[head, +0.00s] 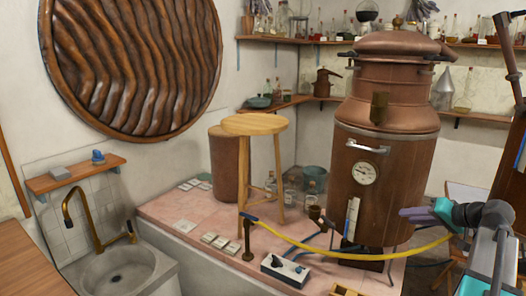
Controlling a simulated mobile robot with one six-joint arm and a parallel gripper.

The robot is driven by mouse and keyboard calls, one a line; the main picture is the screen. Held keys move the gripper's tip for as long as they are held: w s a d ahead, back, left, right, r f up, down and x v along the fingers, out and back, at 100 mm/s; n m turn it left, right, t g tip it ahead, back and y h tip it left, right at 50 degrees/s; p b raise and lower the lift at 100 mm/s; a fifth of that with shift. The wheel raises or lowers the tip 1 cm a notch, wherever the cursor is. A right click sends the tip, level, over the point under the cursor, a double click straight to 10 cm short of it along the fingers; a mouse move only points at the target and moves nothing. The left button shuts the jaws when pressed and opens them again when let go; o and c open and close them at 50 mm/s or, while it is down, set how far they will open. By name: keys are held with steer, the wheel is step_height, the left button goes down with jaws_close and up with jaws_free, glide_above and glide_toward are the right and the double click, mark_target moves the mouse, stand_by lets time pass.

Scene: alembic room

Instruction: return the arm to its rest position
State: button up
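My arm enters at the right edge of the head view, with grey links, a dark joint and teal parts. Its end reaches left in front of the lower copper still (385,185). My gripper (412,213) looks like a small purplish-grey shape at that end. It is too small to tell whether its fingers are apart or together, or whether it holds anything. A yellow hose (330,252) runs just below it and passes close to the teal part; I cannot tell if they touch.
A pink tiled platform (180,215) carries the still, a wooden stool (255,125), glass jars and a switch box (285,270). A stone sink (120,270) with a brass tap stands at left. Shelves with bottles line the back walls. A dark upright object (510,170) stands at the right edge.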

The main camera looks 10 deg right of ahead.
steer(key=a+f+g, duration=0.2)
steer(key=a+f, duration=0.5)
steer(key=f, duration=0.4)
steer(key=s+a+f+g+y, duration=0.1)
steer(key=a+f+g, duration=0.2)
steer(key=a+f, duration=0.6)
steer(key=a+f+g, duration=0.2)
steer(key=a+f, duration=0.3)
steer(key=f, duration=0.8)
steer(key=s+a+f+n+g+h, duration=0.1)
steer(key=s+a+f+g, duration=0.2)
steer(key=s+a+f, duration=0.6)
steer(key=s+a+f+n+g+h, duration=0.1)
steer(key=s+a+f+n+g, duration=0.15)
steer(key=s+a+f, duration=0.7)
steer(key=s+f+n+g+h, duration=0.1)
steer(key=s+f+g, duration=0.1)
steer(key=s+f, duration=0.2)
steer(key=s+a+f+n+g+h, duration=0.1)
steer(key=s+f, duration=0.4)
steer(key=s, duration=0.5)
steer(key=shift+s+a+f+g+h, duration=0.25)
steer(key=shift+s+f+g+h, duration=0.05)
steer(key=shift+s+g+h, duration=0.15)
